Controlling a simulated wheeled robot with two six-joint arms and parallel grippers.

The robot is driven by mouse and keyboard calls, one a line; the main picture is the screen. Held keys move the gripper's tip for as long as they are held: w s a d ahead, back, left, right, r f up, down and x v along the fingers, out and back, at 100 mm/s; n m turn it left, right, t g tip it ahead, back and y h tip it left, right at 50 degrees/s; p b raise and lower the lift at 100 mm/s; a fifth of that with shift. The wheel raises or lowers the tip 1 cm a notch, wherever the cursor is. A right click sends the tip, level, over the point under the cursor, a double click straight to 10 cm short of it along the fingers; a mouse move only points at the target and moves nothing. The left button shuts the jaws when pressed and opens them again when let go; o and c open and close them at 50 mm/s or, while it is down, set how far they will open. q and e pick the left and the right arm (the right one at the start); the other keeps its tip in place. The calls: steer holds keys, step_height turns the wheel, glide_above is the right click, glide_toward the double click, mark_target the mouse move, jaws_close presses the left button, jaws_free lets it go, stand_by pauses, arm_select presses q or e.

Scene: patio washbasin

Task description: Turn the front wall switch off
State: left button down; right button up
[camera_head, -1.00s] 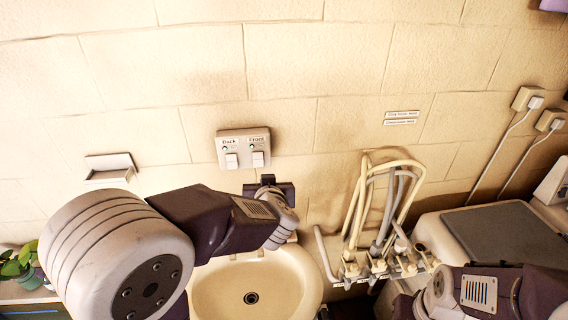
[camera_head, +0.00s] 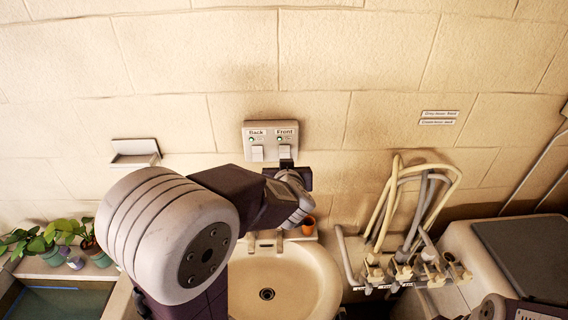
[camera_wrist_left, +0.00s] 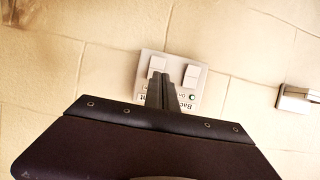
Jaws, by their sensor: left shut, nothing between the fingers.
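The wall switch plate (camera_head: 271,133) is grey with two white rockers, labelled Back and Front, each label with a small green light. The Front rocker (camera_head: 285,151) is on the right in the head view; the Back rocker (camera_head: 257,153) is on the left. My left gripper (camera_head: 286,163) is shut and empty, its tips overlapping the lower edge of the Front rocker; contact cannot be told. In the left wrist view the plate is upside down, and the gripper (camera_wrist_left: 168,76) covers its middle between the Front rocker (camera_wrist_left: 157,64) and Back rocker (camera_wrist_left: 191,76), hiding part of the Front label.
The washbasin (camera_head: 283,273) with taps and a small orange cup (camera_head: 308,225) lies below the switch. Hoses (camera_head: 410,205) hang on the right. A wall-mounted soap tray (camera_head: 135,153) and potted plants (camera_head: 55,240) are on the left.

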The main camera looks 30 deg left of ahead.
mark_target(284, 153)
arm_select(q)
steer(key=x, duration=0.8)
steer(key=shift+w, duration=0.25)
arm_select(e)
steer(key=shift+f, duration=0.4)
steer(key=shift+d, duration=0.1)
arm_select(q)
steer(key=shift+w+r, duration=0.15)
steer(key=shift+r, duration=0.1)
steer(key=shift+r+p, duration=0.3)
steer(key=shift+r, duration=0.2)
arm_select(e)
steer(key=shift+d+r, duration=0.3)
steer(key=shift+r, duration=0.15)
